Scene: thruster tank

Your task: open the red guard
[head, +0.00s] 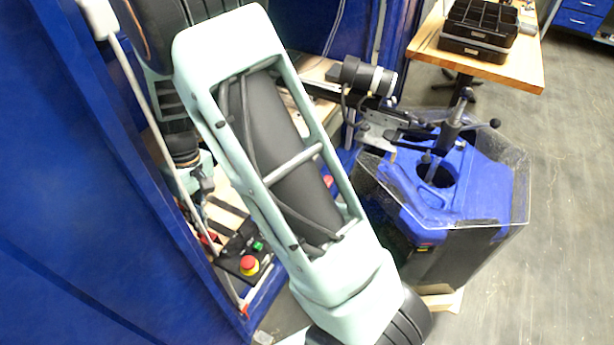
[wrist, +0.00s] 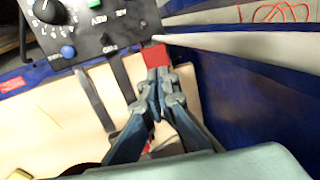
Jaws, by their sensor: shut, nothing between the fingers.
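The red guard (wrist: 155,55) shows in the wrist view as a small red block at the right edge of the black control panel (wrist: 105,42). My gripper (wrist: 158,80) is shut and empty, with its fingertips right at the near edge of the red block. I cannot tell whether they touch it. The fingertips hide part of its lower edge. In the head view my gripper (head: 205,188) points down over the bench inside the blue cabinet, largely behind my arm. A small red patch (head: 208,237) shows below it; I cannot tell if it is the guard.
The panel has a black knob (wrist: 44,10) and a blue button (wrist: 67,51). Blue cabinet walls (wrist: 240,85) stand close on the right. A blue tank (head: 450,190) stands outside.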

